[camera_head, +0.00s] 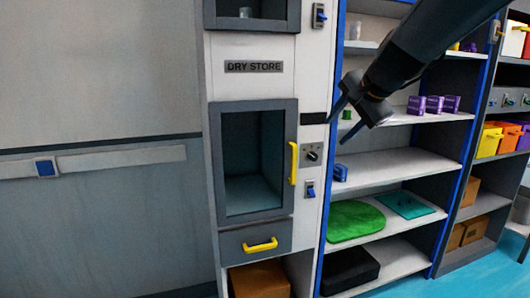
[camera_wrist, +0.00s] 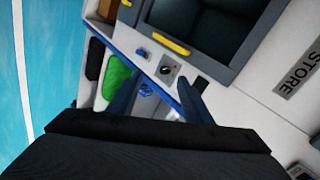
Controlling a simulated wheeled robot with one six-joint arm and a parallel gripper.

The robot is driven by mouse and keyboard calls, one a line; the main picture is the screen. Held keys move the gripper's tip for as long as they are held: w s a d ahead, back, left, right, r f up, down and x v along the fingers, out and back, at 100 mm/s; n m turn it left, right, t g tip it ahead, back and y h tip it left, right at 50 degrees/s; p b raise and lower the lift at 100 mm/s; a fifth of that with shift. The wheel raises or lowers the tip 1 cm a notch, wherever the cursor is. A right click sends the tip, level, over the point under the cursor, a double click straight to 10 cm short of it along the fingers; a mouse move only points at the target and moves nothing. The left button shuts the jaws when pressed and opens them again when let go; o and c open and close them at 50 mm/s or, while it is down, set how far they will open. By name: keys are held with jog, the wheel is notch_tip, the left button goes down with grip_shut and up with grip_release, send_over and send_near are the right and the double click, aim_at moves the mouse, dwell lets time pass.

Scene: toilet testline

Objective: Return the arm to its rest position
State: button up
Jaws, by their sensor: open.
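My gripper (camera_head: 341,122) hangs from my dark arm, which reaches in from the top right in the head view. It is in front of the shelf unit, just right of the cabinet's control panel. Its two dark fingers are spread apart with nothing between them. In the wrist view, the fingers of my gripper (camera_wrist: 158,97) also stand apart and empty. My arm hides part of the upper shelves.
The DRY STORE cabinet (camera_head: 254,67) has a windowed door (camera_head: 294,163) with a yellow handle, and a drawer (camera_head: 260,244) below. The blue-edged shelf unit (camera_head: 400,161) holds purple boxes (camera_head: 434,104), a blue item (camera_head: 340,173) and a green mat (camera_head: 354,220). Blue floor shows at right.

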jog(key=s+f+n+g+h, duration=0.2)
jog(key=s+f+n+g, duration=0.5)
jog(key=s+f, duration=1.9)
notch_tip(320, 180, down, 4)
jog(key=n, duration=0.4)
jog(key=shift+s+a+f+g+h, duration=0.2)
jog(key=shift+s+g+h, duration=0.1)
jog(key=shift+s+g, duration=0.1)
jog(key=shift+w+r, duration=0.1)
